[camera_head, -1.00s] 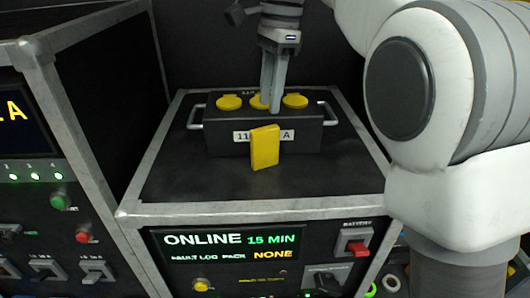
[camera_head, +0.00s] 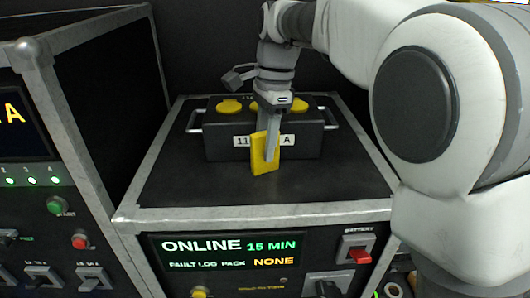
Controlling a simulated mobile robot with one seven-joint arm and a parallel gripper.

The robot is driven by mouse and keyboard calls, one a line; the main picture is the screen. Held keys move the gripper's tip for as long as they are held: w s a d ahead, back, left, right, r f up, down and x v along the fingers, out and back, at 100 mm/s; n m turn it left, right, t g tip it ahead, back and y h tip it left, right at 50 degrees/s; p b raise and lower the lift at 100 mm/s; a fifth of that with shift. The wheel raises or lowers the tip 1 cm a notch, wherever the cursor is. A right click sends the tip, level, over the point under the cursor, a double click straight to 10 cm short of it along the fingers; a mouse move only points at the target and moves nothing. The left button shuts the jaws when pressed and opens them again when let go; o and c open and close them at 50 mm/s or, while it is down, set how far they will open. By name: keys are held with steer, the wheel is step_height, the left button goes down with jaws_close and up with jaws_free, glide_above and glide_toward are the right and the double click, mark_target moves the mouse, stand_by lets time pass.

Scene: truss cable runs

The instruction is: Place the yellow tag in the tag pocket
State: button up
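A yellow slab (camera_head: 260,162), the only tag-like piece in view, stands upright and slightly tilted on the black case top (camera_head: 180,185), in front of a dark box with a white label. My gripper (camera_head: 270,155) points down at the slab. One grey finger lies across the slab's front, over its right part. The other finger is not clearly visible, so I cannot tell whether the fingers are closed on the slab or just around it. I cannot make out a tag pocket in this view.
The dark box (camera_head: 222,141) has yellow round caps (camera_head: 229,106) and a silver handle at each side. A taller control case (camera_head: 75,120) stands at the left. The case front has a lit display (camera_head: 225,249) and a red switch (camera_head: 359,257). The case top is clear left of the slab.

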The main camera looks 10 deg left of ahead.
jaws_close()
steer(key=shift+r, duration=0.1)
